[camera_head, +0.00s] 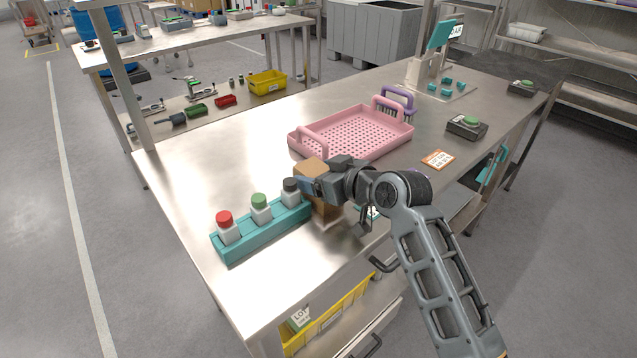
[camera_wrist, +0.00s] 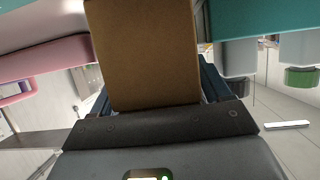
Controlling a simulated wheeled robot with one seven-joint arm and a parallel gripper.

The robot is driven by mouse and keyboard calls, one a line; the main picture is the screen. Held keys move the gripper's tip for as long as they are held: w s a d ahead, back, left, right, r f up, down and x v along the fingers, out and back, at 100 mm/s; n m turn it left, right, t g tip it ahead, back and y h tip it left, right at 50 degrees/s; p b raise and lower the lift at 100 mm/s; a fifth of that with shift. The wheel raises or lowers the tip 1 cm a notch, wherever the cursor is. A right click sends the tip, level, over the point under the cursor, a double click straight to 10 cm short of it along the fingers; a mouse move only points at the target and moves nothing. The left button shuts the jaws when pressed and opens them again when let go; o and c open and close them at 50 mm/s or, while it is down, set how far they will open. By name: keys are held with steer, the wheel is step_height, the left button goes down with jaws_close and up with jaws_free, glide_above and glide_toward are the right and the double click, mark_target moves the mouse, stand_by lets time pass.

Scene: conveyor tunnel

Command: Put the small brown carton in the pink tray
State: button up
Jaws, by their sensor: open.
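The small brown carton (camera_head: 308,168) stands upright on the steel table, partly hidden by my gripper (camera_head: 318,187). In the wrist view the carton (camera_wrist: 145,50) fills the middle, between the two dark fingers. My gripper is open around the carton; whether a finger touches it I cannot tell. The pink tray (camera_head: 350,131), with a perforated floor and raised handles at its ends, sits just behind the carton and looks empty. Its pink edge also shows at the left of the wrist view (camera_wrist: 45,58).
A teal rack (camera_head: 262,233) with red-, green- and black-capped bottles stands close to the carton's left. A purple-handled brush (camera_head: 398,99) is behind the tray. An orange-edged card (camera_head: 438,160) and a button box (camera_head: 466,127) lie to the right.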

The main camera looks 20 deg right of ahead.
steer(key=shift+w, duration=0.1)
steer(key=c, duration=1)
